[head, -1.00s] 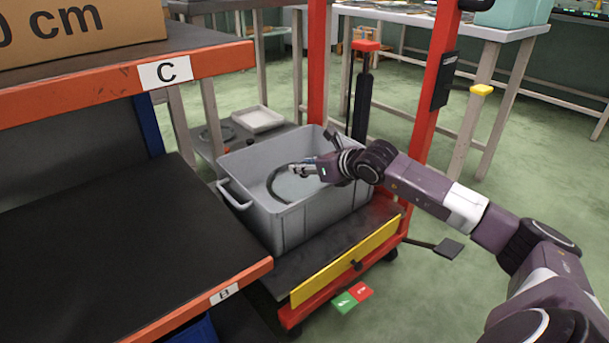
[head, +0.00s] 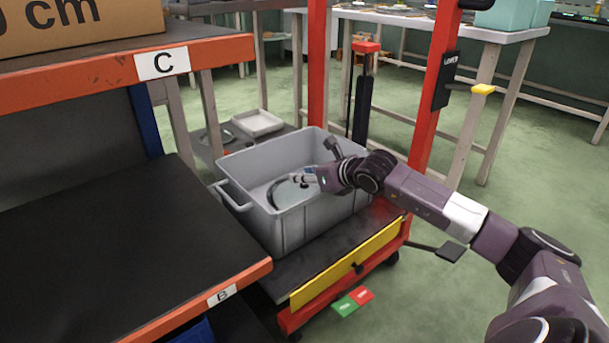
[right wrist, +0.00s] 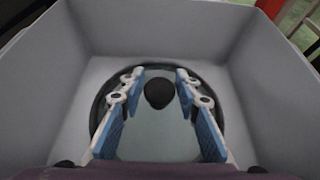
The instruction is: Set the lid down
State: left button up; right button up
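The lid, clear glass with a dark rim, lies inside the grey bin (head: 285,229); the rim of the lid (head: 271,194) shows low in the bin in the head view. In the right wrist view the lid (right wrist: 150,140) appears roughly flat within the bin walls, its black knob (right wrist: 158,94) in the middle. My right gripper (head: 303,179) reaches into the bin over the lid. In the right wrist view its blue-padded fingers (right wrist: 158,78) stand apart on both sides of the knob, with gaps visible. My left gripper is not in view.
The bin stands on a red-framed cart with a yellow front plate (head: 345,262). A black-topped shelf with orange edges (head: 240,287) is close on the left. A red post (head: 428,110) rises behind my right arm. Green floor is open at the right.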

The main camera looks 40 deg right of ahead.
jog(key=o, duration=0.3)
